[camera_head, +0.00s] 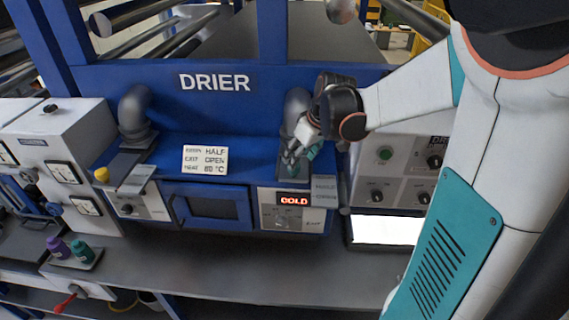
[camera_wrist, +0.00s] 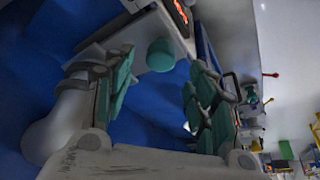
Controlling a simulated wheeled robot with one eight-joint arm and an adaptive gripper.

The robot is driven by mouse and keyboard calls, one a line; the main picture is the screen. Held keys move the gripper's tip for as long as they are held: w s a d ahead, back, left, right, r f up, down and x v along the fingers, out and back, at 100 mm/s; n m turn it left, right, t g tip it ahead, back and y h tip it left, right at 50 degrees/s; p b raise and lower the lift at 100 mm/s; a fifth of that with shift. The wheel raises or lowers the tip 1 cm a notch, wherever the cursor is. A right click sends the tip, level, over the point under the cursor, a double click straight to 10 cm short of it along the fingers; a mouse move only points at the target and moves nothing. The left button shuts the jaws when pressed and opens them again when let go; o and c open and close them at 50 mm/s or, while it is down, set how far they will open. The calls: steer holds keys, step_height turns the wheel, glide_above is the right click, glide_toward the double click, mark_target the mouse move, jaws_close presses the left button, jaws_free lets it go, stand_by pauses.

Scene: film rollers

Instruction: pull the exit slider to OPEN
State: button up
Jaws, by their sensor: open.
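The exit slider's green knob (camera_wrist: 160,55) shows in the wrist view at the end of a light grey plate. My gripper (camera_wrist: 162,82) is open, with its teal-padded fingers on either side of the knob's line. Whether a finger touches the knob cannot be told. In the head view my gripper (camera_head: 300,150) is at the right duct (camera_head: 296,104) of the blue drier and hides most of the slider there. A white card (camera_head: 205,160) on the drier reads EXIT OPEN.
A left duct (camera_head: 134,108) has its own plate with a yellow knob (camera_head: 102,174). Below the right duct, a red display (camera_head: 293,200) reads COLD. A control panel (camera_head: 390,170) stands close on the right. The grey bench (camera_head: 240,262) in front is mostly clear.

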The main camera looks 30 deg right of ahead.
steer(key=b+x, duration=0.2)
steer(key=x, duration=0.3)
steer(key=shift+s, duration=0.1)
steer(key=shift+r, duration=0.1)
